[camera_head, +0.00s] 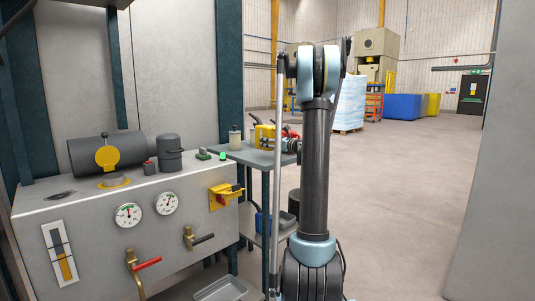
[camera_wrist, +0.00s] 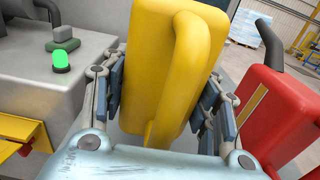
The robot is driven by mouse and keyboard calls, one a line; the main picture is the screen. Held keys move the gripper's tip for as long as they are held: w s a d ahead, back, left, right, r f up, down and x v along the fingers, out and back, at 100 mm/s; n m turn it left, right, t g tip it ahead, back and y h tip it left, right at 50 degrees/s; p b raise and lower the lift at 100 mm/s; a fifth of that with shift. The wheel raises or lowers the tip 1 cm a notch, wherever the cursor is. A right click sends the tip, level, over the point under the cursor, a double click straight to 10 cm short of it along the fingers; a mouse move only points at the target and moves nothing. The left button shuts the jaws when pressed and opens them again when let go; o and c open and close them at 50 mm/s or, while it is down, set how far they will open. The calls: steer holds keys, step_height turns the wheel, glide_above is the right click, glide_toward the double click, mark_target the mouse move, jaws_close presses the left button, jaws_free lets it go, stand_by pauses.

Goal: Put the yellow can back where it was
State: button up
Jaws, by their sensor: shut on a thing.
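The yellow can (camera_wrist: 170,60) is large in the middle of the wrist view, with its curved handle facing the camera. My gripper (camera_wrist: 163,98) has its padded fingers on both sides of the can and is shut on it. In the head view the yellow can (camera_head: 264,135) shows small above the far end of a grey table (camera_head: 248,157), with my gripper (camera_head: 290,146) at its right, partly hidden by my arm. I cannot tell whether the can's base touches the table top.
A red can (camera_wrist: 275,118) with a black spout stands close on the right of the yellow can. A machine cabinet (camera_head: 130,225) with gauges, levers and a green lamp (camera_wrist: 61,62) is on the left. Open floor (camera_head: 410,200) lies to the right.

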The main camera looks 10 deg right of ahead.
mark_target(273, 150)
steer(key=shift+f, duration=2.2)
steer(key=o, duration=1.4)
steer(key=shift+f, duration=0.1)
